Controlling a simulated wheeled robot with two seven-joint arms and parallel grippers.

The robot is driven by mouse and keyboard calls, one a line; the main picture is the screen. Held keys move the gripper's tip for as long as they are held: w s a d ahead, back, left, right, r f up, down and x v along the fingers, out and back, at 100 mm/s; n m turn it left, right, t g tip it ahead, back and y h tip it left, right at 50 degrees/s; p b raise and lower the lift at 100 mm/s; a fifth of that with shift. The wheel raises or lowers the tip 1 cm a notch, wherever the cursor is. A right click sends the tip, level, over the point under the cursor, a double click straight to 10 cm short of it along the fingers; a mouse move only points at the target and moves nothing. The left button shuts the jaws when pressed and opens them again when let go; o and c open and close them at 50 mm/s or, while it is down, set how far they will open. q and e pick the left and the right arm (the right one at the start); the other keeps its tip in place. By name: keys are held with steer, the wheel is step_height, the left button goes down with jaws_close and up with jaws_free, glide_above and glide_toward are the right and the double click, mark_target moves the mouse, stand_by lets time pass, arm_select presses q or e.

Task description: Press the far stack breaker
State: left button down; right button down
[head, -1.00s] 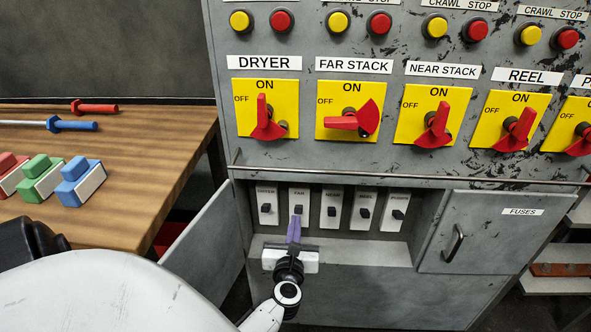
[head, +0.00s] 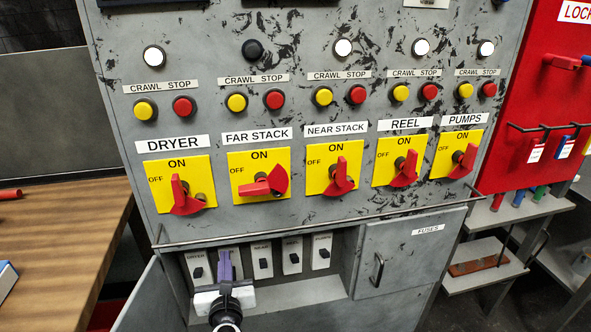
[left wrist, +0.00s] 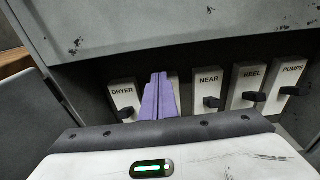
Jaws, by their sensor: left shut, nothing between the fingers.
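My left gripper (head: 224,266) is shut and empty, its purple fingers pointing up in front of the breaker row. The far stack breaker (head: 239,266) is the second white breaker from the left; the fingers hide its lever and most of its face. In the left wrist view the purple fingers (left wrist: 160,97) stand between the DRYER breaker (left wrist: 124,97) and NEAR breaker (left wrist: 207,90), covering nearly all of the far one. I cannot tell whether they touch it. The red FAR STACK handle (head: 264,186) points toward OFF. My right gripper is not in view.
The breakers sit in a recess below a horizontal rail (head: 320,218). An open door (head: 146,302) is at its left, the closed FUSES door (head: 408,252) at its right. A wooden bench (head: 60,235) stands left, a red lock board (head: 535,110) right.

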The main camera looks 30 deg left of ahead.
arm_select(q)
steer(key=s+d+f+m+t+h, duration=0.1)
steer(key=s+d+f+m+h, duration=0.15)
steer(key=d+m+h, duration=0.65)
steer(key=s+d+f+m+t+h, duration=0.1)
steer(key=s+d+f+m+h, duration=0.15)
steer(key=d+m, duration=1.15)
steer(key=s+d+f+m+g+h, duration=0.1)
steer(key=s+d+f+m+g, duration=0.1)
steer(key=s+m, duration=0.6)
steer(key=s+d+f+m+g, duration=0.2)
steer(key=s+f+m+g, duration=0.2)
steer(key=m, duration=1)
steer(key=s+f, duration=0.2)
steer(key=s, duration=0.1)
steer(key=shift+s+d+m+h, duration=0.2)
steer(key=shift+s+m+h, duration=0.1)
steer(key=shift+s+h, duration=0.1)
steer(key=c, duration=2.4)
jaws_free()
steer(key=shift+s+m, duration=0.2)
steer(key=shift+m, duration=0.1)
steer(key=shift+c, duration=0.2)
steer(key=o, duration=0.7)
steer(key=shift+f, duration=0.1)
